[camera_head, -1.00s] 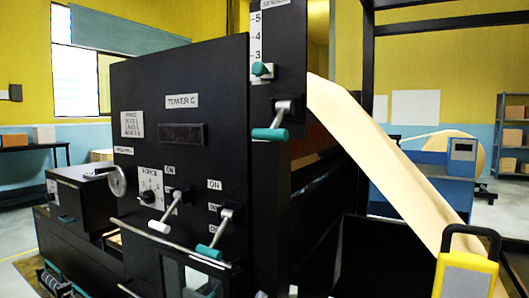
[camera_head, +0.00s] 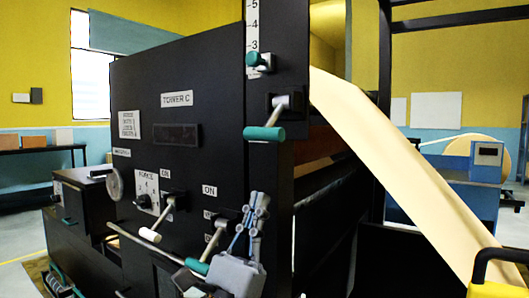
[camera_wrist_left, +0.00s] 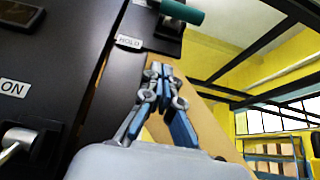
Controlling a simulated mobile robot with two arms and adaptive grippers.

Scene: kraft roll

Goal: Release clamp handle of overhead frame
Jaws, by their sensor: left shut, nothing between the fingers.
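A teal-gripped lever (camera_head: 264,133) on a metal shaft sticks out of the tall black upright of the machine; its grip lies roughly level. In the left wrist view its teal end (camera_wrist_left: 182,12) shows at the top, above a label reading HOLD (camera_wrist_left: 129,42). Which lever is the overhead frame's clamp handle is not labelled legibly. My left gripper (camera_head: 258,203) is below this lever, pointing up, shut and empty, apart from it. Its fingers (camera_wrist_left: 163,72) also show in the left wrist view. My right gripper is not in view.
A white-gripped lever (camera_head: 150,235) and a lower teal lever (camera_head: 197,266) project from the front panel, the latter close beside my left gripper. A teal knob (camera_head: 258,60) is higher on the upright. A kraft paper web (camera_head: 400,165) slopes down at right.

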